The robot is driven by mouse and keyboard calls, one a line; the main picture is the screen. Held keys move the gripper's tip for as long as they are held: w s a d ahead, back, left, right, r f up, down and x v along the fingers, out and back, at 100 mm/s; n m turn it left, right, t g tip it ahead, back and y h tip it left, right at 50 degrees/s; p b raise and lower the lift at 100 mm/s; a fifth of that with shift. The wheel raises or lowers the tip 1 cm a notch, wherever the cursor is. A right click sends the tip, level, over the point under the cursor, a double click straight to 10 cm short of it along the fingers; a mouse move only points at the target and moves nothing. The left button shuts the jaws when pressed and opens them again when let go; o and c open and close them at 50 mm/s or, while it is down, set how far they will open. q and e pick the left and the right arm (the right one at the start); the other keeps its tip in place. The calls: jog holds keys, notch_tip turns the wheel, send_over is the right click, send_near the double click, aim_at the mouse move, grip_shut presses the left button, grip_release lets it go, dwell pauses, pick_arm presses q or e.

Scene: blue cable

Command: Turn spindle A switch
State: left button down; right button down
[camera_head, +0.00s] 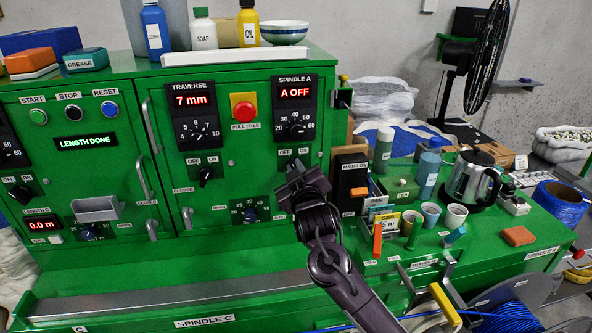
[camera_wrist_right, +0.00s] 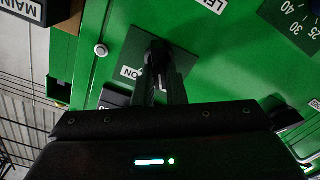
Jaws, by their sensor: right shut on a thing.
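The spindle A panel (camera_head: 295,107) is on the upper right of the green cabinet, and its red display (camera_head: 296,92) reads "A OFF". The spindle A switch sits below it, under OFF and ON labels (camera_head: 293,152). My right gripper (camera_head: 293,172) is at this switch and hides its knob in the head view. In the right wrist view the black switch knob (camera_wrist_right: 158,48) is between the finger ends, with an ON label (camera_wrist_right: 132,72) beside it. My right gripper is shut on the knob. My left gripper is not in view.
The traverse switch (camera_head: 205,176) and a red stop button (camera_head: 243,108) are to the left. A lower dial (camera_head: 251,214) is below. Cups (camera_head: 431,214), a kettle (camera_head: 472,180) and bottles crowd the green bench at right. Door handles (camera_head: 141,180) stick out at left.

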jog(key=c, duration=1.5)
grip_release()
jog(key=shift+s, duration=0.15)
jog(key=s+b, duration=0.1)
jog(key=s, duration=0.1)
jog(key=s+d+b, duration=0.1)
jog(key=s, duration=0.2)
jog(key=s+b, duration=0.1)
jog(key=s, duration=0.1)
jog(key=shift+s+d, duration=0.2)
jog(key=shift+d, duration=0.05)
